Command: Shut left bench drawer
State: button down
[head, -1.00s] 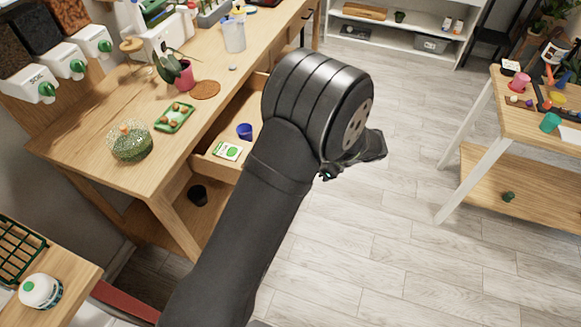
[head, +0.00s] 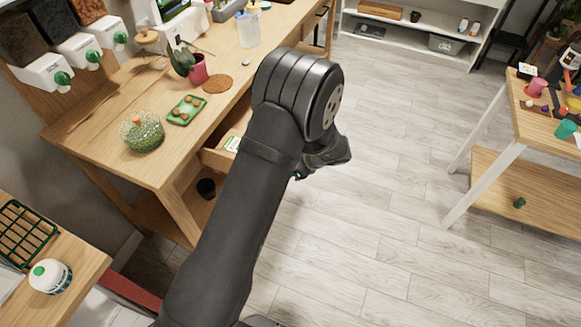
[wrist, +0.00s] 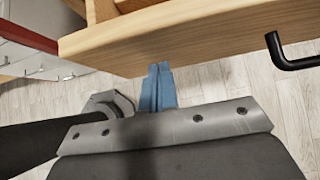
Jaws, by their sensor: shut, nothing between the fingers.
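The left bench drawer (head: 216,160) is partly open under the wooden bench top in the head view. A green and white packet (head: 232,143) shows inside it, and my arm hides much of the drawer. In the wrist view, its wooden front (wrist: 190,38) crosses the top, with a black bar handle (wrist: 290,62) at the right. My gripper (wrist: 160,68) is shut and empty, its blue fingertips at the lower edge of the drawer front, left of the handle. I cannot tell whether they touch it.
The wooden bench (head: 165,165) carries a green tray (head: 187,110), a round green plant (head: 143,133) and a pink-potted plant (head: 198,70). A dark pot (head: 206,188) stands on its lower shelf. A second table (head: 550,125) stands at the right. The floor between is clear.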

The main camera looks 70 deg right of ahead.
aim_at(227, 148)
jog(key=w, duration=2.4)
jog(key=shift+w, duration=0.4)
jog(key=shift+w+r, duration=0.1)
jog(key=shift+w, duration=0.25)
jog(key=s, duration=0.5)
jog(key=v, duration=0.9)
jog(key=shift+s+r, duration=0.2)
jog(key=shift+r, duration=0.05)
jog(key=shift+w+f, duration=0.1)
